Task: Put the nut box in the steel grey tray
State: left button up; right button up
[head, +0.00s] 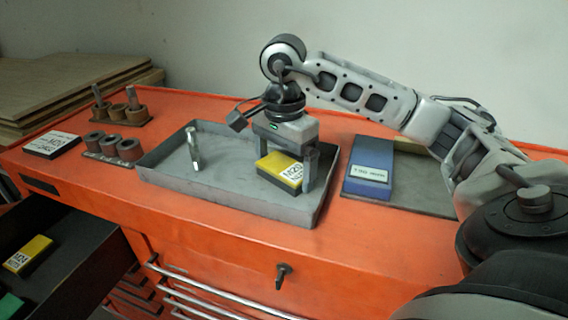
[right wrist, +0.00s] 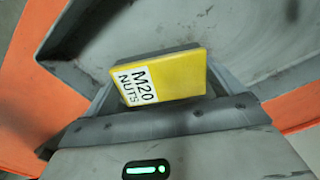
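The nut box (head: 281,171) is yellow on a dark base, with a white "M20 NUTS" label. It is inside the steel grey tray (head: 240,206), at the right side, at or just above the floor; I cannot tell which. My right gripper (head: 286,178) points down over the tray, with a finger at each end of the box. The box also shows in the right wrist view (right wrist: 165,78), filling the gap between the fingers. A bright metal fitting (head: 193,148) stands upright in the tray's left part. My left gripper is not in view.
To the left are a holder with round parts (head: 112,148) and a white-labelled box (head: 52,144). An open drawer at lower left holds another yellow box (head: 28,254).

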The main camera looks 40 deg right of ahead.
aim_at(284, 166)
jog(key=shift+o, duration=0.6)
jog(key=shift+r+p, duration=0.25)
jog(key=shift+p, duration=0.05)
jog(key=shift+r, duration=0.35)
pick_arm(q)
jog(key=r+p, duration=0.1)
jog(key=p, duration=0.1)
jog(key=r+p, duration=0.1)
jog(key=p, duration=0.1)
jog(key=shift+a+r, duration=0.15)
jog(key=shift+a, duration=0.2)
pick_arm(e)
notch_tip(284, 166, up, 11)
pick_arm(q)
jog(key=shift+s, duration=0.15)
